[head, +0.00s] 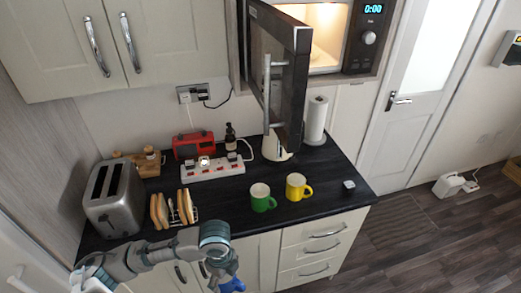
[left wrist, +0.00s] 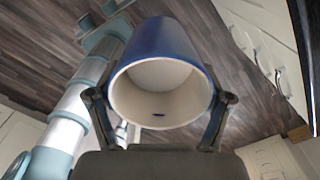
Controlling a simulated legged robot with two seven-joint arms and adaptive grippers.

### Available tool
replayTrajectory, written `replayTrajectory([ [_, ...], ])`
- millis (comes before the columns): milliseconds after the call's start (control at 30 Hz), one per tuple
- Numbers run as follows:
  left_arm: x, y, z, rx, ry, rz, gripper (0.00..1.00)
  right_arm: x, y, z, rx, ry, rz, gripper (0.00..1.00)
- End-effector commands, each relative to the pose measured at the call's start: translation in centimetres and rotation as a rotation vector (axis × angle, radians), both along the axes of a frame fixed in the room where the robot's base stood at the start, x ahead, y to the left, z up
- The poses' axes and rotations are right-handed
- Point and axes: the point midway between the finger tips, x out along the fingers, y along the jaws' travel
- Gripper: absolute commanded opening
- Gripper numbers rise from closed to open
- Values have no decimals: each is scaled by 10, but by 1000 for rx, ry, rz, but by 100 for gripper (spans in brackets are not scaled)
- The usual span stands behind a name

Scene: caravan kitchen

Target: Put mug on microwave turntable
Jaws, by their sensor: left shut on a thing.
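A blue mug (left wrist: 165,38) with a white inside is held in my left gripper (left wrist: 159,98), with one finger on each side of it and its open mouth facing the wrist camera. In the head view, a bit of the blue mug (head: 232,286) shows at the bottom edge, below my left gripper (head: 222,268), in front of the counter. The microwave (head: 361,32) is at the top, its dark door (head: 281,70) swung open and its inside lit. The turntable cannot be made out. My right gripper is not seen.
The dark counter (head: 235,215) holds a green mug (head: 260,196), a yellow mug (head: 296,186), a toast rack (head: 174,208), a toaster (head: 114,198), a red radio (head: 193,145) and a paper roll (head: 315,120). The open door hangs out over the counter's back.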

Motion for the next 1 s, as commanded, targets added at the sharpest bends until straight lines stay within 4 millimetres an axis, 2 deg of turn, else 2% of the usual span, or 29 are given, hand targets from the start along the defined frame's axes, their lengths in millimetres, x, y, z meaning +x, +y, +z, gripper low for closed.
replayTrajectory([
  [267,11,6,-1,-4,0,188,22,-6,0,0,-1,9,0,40],
  [567,32,20,-5,-7,1,584,22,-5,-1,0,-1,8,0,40],
  [767,53,37,-10,-8,4,973,22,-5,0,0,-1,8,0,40],
  [1000,82,66,-17,-9,6,1575,22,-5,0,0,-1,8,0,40],
])
